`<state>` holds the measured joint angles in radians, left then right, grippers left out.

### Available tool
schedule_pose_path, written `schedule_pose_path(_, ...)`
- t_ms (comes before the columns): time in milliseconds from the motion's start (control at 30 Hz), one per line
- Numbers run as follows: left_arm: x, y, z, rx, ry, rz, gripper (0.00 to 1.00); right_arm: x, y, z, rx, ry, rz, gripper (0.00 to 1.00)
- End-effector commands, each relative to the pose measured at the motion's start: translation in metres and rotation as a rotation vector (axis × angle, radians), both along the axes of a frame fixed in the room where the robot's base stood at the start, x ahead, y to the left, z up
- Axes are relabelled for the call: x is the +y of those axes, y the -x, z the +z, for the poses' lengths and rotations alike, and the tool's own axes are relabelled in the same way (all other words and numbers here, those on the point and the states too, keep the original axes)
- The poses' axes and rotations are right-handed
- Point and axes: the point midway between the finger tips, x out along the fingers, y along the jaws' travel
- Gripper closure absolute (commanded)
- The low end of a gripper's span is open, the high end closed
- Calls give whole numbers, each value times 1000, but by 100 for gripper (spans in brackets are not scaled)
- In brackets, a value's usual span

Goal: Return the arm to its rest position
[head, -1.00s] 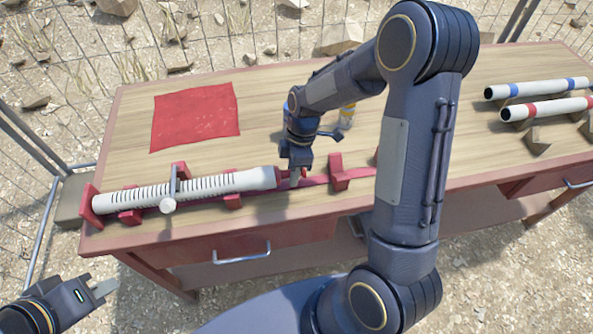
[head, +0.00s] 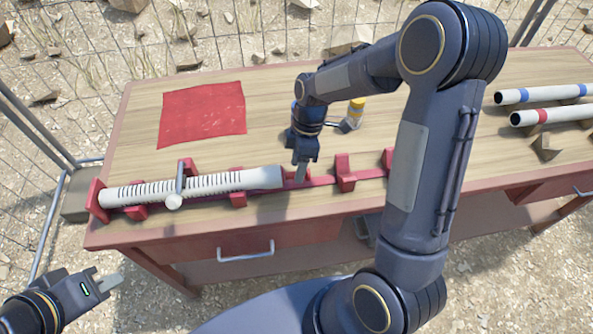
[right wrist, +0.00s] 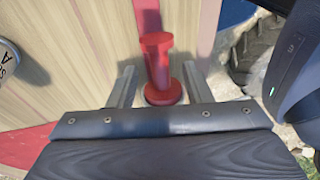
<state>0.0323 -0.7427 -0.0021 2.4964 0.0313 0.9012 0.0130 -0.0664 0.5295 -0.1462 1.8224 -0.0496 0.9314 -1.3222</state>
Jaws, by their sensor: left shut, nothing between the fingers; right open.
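My right gripper (head: 301,175) is above the table, beside the right end of the white slotted pipe (head: 225,182). In the right wrist view its two fingers (right wrist: 160,85) are apart, with a red spool-shaped piece (right wrist: 158,65) showing between or beyond them; I cannot tell whether they touch it. The pipe lies in a red cradle (head: 345,172) along the table's front, under a metal clamp with a round knob (head: 174,202). My left gripper (head: 112,281) is shut and empty at the lower left, off the table.
A red cloth (head: 203,113) lies flat on the wooden table (head: 270,105). A yellow-capped bottle (head: 356,110) stands behind my right gripper. Two banded white pipes (head: 545,92) rest on blocks at the right. A wire fence runs behind the table.

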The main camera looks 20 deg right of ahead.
Motion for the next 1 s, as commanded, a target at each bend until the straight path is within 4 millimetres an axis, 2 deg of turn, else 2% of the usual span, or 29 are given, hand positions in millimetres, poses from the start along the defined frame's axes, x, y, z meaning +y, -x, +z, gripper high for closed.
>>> schedule_pose_path(100, 0, 0, -2, 0, 0, 0, 100, -5, -4, 21, -5, 0, -1, 55)
schedule_pose_path(233, 0, 0, -2, 0, 0, 0, 100, -10, -7, 38, -3, 0, 0, 55)
schedule_pose_path(567, 0, 0, -2, 0, 0, 0, 100, -14, -3, 55, -9, -1, -35, 55)
schedule_pose_path(667, 0, 0, -2, 0, 0, 0, 100, -18, 10, 74, -31, -9, -146, 55)
schedule_pose_path(767, 0, 0, -2, 0, 0, 0, 100, -23, 35, 101, -62, -29, -338, 55)
schedule_pose_path(900, 0, 0, -2, 0, 0, 0, 100, -26, 81, 132, -96, -80, -655, 55)
schedule_pose_path(1000, 0, 0, -2, 0, 0, 0, 100, -25, 113, 144, -110, -132, -878, 55)
